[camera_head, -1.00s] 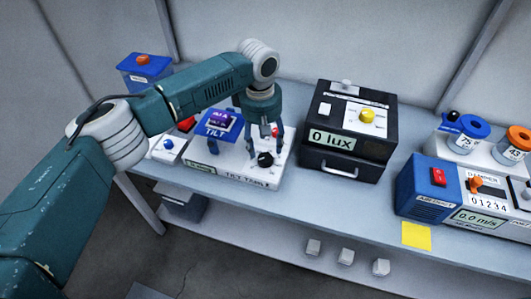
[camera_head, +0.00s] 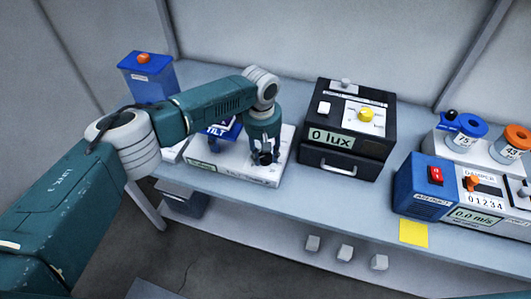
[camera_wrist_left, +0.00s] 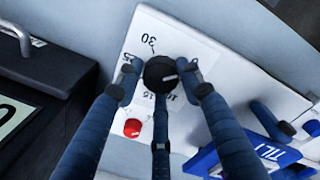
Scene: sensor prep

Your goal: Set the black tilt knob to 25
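The black tilt knob (camera_wrist_left: 159,73) sits on the white tilt table panel (camera_wrist_left: 205,52), with printed numbers around it. In the left wrist view its white mark points right, away from the partly covered number at the left finger, which seems to be 25. The 30 shows above the knob, and 10 and 15 below. My left gripper (camera_wrist_left: 160,82) is open with its fingers around the knob. There is a gap at the left finger; contact at the right one is unclear. In the head view my left gripper (camera_head: 264,155) is low over the knob. My right gripper is not in view.
A red button (camera_wrist_left: 132,128) is near the fingers. The black lux box (camera_head: 342,165) stands just to the right. A blue unit with a red switch (camera_head: 425,190) is farther right.

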